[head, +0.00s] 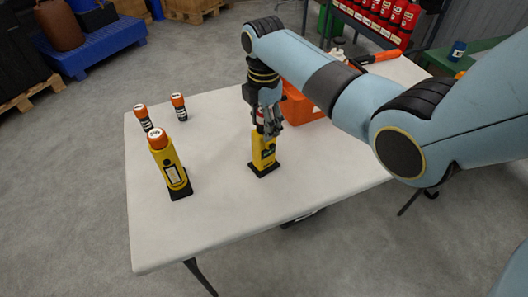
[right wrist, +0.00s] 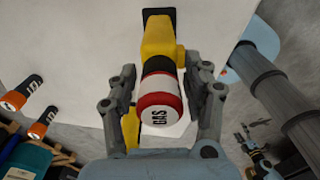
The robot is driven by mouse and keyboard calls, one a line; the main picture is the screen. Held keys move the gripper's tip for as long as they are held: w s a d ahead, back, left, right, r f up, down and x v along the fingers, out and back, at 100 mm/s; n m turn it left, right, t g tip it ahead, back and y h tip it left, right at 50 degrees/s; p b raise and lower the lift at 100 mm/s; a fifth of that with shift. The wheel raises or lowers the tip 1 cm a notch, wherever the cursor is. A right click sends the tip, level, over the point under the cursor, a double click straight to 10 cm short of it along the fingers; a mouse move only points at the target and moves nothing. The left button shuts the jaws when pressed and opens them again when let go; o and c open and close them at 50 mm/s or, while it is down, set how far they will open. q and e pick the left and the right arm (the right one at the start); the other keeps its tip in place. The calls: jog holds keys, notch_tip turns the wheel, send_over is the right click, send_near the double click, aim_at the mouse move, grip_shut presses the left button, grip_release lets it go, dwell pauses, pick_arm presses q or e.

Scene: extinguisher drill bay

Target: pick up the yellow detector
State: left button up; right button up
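The yellow detector (head: 262,152) stands upright on its black base on the white table. In the right wrist view it shows a red and white cap marked GAS, a black neck and a yellow body (right wrist: 160,38). My right gripper (head: 268,121) is over its top. In the right wrist view the fingers (right wrist: 166,92) stand on both sides of the cap and neck, with gaps showing. Another yellow unit (head: 171,168) with an orange cap stands to the left. My left gripper (right wrist: 251,134) shows small at the lower right of the right wrist view, empty, fingers apart.
Two black torches with orange heads (head: 142,117) (head: 179,106) stand at the table's far left. An orange case (head: 300,105) is behind my right gripper. The white table (head: 220,225) is clear at the front. Red extinguishers (head: 388,18) stand beyond it.

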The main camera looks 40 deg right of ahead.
grip_shut()
jog(key=shift+w+r, duration=0.1)
jog(key=shift+r, duration=0.1)
